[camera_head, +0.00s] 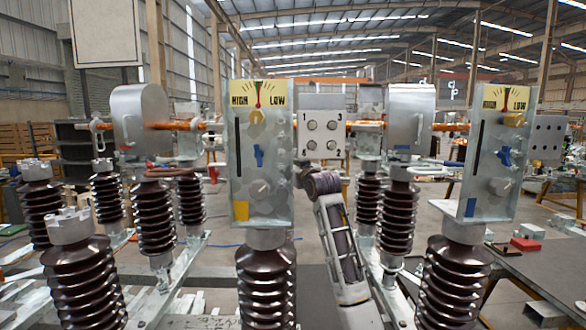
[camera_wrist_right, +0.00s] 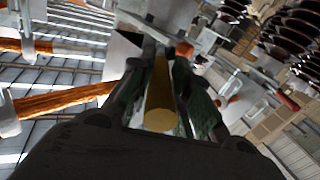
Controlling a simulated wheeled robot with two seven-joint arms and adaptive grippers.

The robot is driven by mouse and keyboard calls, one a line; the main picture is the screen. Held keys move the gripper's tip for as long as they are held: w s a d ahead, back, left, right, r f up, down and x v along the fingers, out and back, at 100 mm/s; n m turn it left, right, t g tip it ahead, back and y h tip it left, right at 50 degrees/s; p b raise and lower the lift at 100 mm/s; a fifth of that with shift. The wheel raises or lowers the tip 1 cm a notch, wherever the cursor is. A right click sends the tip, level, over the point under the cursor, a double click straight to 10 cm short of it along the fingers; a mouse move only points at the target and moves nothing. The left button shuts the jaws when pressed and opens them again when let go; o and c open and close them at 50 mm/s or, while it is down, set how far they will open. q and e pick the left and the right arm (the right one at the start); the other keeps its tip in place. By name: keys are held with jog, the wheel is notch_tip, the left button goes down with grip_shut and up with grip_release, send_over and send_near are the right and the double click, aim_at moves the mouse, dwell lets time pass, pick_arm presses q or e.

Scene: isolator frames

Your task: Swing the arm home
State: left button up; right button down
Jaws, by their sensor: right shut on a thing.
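The isolator frames stand ahead in the head view, with brown ribbed insulators (camera_head: 155,215) and orange-copper bars (camera_head: 180,125) between grey end housings (camera_head: 141,118). Copper bars also show at the left of the right wrist view (camera_wrist_right: 62,100). My right arm (camera_head: 342,245) reaches up beside the middle panel (camera_head: 280,200), and its gripper is hidden behind that panel. In the right wrist view my right gripper (camera_wrist_right: 165,72) is shut on a yellow rod (camera_wrist_right: 160,108) lying between its fingers. I cannot tell which part the rod joins. My left gripper is not in view.
The middle panel and a right panel (camera_head: 490,150) carry HIGH/LOW dials and knobs. A grey numbered box (camera_head: 322,128) sits just right of the middle panel. Insulators crowd both sides of my arm. A dark table (camera_head: 545,265) with a red box (camera_head: 525,244) stands at right.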

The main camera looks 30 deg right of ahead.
jog(key=shift+w+f, duration=0.1)
jog(key=shift+f, duration=0.2)
jog(key=c, duration=1.3)
grip_release()
jog(key=shift+a, duration=0.1)
jog(key=shift+r, duration=0.1)
jog(key=shift+d, duration=0.2)
jog(key=v, duration=1.2)
